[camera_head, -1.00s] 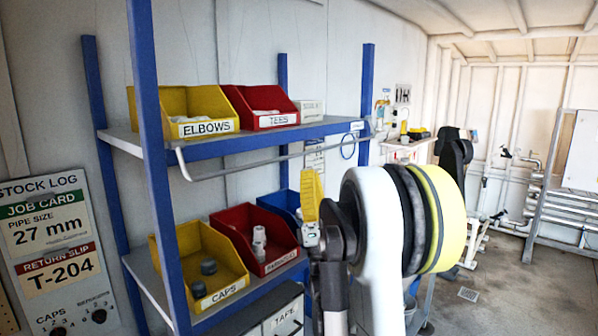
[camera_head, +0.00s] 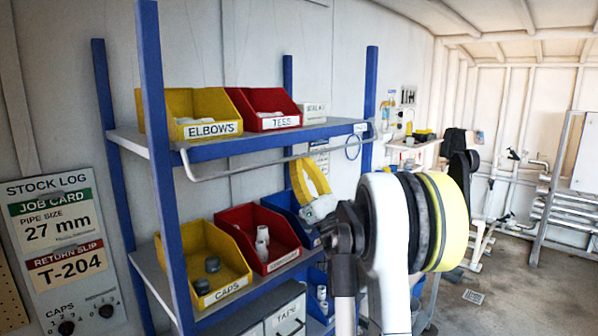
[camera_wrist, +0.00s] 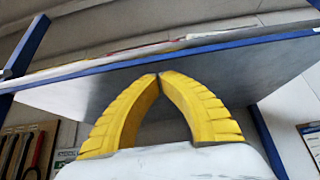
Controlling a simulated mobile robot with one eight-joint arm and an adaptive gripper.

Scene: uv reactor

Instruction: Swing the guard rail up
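The guard rail (camera_head: 235,168) is a pale grey bar with bent ends. In the head view it hangs low across the front of the upper blue shelf (camera_head: 250,139). My gripper (camera_head: 306,163) has yellow fingers, tilted up and left, close to the rail's right half in the picture. Whether they touch the rail I cannot tell. In the wrist view the fingertips (camera_wrist: 160,77) meet in an arch with nothing seen between them. The underside of a shelf (camera_wrist: 185,85) fills the view behind them, and I cannot make out the rail there.
Yellow elbows (camera_head: 187,105) and red tees bins (camera_head: 258,98) stand on the upper shelf. Caps (camera_head: 183,237), red (camera_head: 235,225) and blue bins (camera_head: 275,203) sit below. A blue post (camera_head: 370,85) rises right of my gripper. Open floor (camera_head: 500,290) lies at the right.

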